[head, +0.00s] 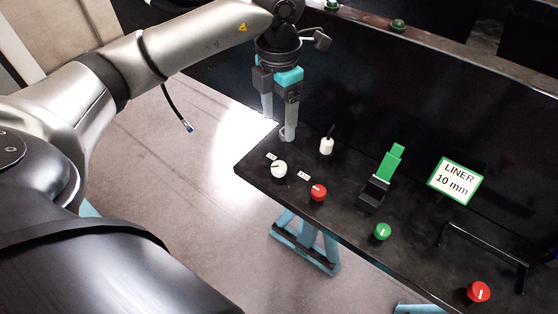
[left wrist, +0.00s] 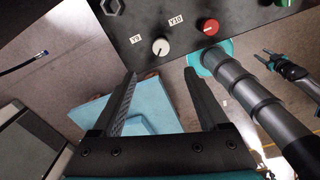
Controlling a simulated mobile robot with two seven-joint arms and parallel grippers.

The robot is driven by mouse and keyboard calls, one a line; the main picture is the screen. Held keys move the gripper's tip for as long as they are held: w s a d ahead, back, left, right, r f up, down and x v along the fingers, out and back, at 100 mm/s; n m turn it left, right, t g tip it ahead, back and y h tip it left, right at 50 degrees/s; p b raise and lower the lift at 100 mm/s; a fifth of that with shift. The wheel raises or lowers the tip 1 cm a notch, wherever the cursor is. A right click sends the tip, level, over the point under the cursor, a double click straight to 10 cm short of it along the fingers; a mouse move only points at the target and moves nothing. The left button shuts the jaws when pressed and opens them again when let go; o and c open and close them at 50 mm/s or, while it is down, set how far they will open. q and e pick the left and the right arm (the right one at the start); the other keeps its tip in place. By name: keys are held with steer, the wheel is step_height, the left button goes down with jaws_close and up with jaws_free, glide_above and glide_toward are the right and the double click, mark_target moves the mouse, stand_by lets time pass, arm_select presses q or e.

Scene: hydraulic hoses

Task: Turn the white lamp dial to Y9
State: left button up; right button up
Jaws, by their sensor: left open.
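The white dial (head: 279,169) is on the near left part of the black panel. In the left wrist view the white dial (left wrist: 161,47) shows a dark line on its face, with a Y9 label (left wrist: 136,38) to its left and a Y10 label (left wrist: 176,20) to its upper right. I cannot tell exactly where the line points. My left gripper (head: 278,126) is open and empty, fingers pointing down, above the panel's left corner and behind the dial. It touches no dial. In the left wrist view the gripper's fingers (left wrist: 156,88) are spread below the dial.
A red knob (head: 318,192) is close to the white dial's right. A white-based toggle (head: 326,146), a green block lever (head: 390,163), a green knob (head: 382,231), another red knob (head: 478,292) and a LINER 10 mm sign (head: 455,181) stand farther along. Floor left of the panel is clear.

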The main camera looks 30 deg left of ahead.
mark_target(279, 166)
arm_select(q)
step_height(279, 166, down, 14)
steer(key=shift+f+p, duration=0.1)
steer(key=shift+p, duration=0.55)
jaws_close()
stand_by(0.3)
